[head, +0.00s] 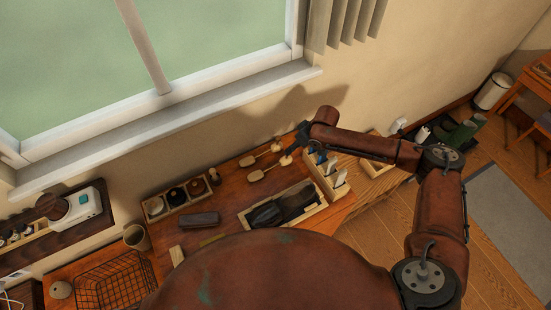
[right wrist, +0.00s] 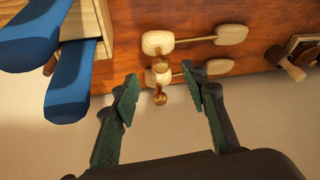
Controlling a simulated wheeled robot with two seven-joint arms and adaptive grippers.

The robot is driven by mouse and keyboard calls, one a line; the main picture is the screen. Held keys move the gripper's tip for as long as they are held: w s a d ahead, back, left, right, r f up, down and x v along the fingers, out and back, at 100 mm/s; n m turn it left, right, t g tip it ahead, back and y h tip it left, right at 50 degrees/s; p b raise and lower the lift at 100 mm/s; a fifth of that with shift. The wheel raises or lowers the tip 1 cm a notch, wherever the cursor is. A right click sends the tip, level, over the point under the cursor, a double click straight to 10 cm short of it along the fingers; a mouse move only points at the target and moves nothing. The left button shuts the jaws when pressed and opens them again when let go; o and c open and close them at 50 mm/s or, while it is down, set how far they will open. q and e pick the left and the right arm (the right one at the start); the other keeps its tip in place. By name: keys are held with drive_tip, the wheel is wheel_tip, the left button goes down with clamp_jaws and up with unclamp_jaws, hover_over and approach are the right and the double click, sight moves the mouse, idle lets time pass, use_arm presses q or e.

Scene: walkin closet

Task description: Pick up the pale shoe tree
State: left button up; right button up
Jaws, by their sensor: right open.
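Two pale wooden shoe trees with metal rods lie side by side on the reddish wooden bench top. In the head view, one shoe tree (head: 277,147) is nearer the wall and the other (head: 256,175) nearer me. In the right wrist view they are the upper shoe tree (right wrist: 231,35) and the lower shoe tree (right wrist: 220,67); a brass knob shows below the lower one. My right gripper (right wrist: 160,80) is open and empty, its fingertips on either side of the lower tree's left block in the picture. I cannot tell the height gap. In the head view my right gripper (head: 303,134) is small and dark. My left gripper is not visible.
A wooden box (head: 325,185) with upright blue and pale items stands close right of the shoe trees; blue items (right wrist: 70,95) show near my fingers. A tray of dark shoes (head: 282,205), a tin tray (head: 178,197), a dark brush (head: 199,219) and a wire basket (head: 115,282) are also around.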

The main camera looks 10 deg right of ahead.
drive_tip(key=x, duration=0.3)
drive_tip(key=shift+w+a+p, duration=0.1)
drive_tip(key=shift+a+p, duration=0.15)
drive_tip(key=shift+p, duration=0.1)
drive_tip(key=x, duration=0.4)
drive_tip(key=shift+w+f+p, duration=0.1)
drive_tip(key=shift+f+p, duration=0.05)
drive_tip(key=shift+p, duration=0.2)
drive_tip(key=c, duration=0.7)
clamp_jaws()
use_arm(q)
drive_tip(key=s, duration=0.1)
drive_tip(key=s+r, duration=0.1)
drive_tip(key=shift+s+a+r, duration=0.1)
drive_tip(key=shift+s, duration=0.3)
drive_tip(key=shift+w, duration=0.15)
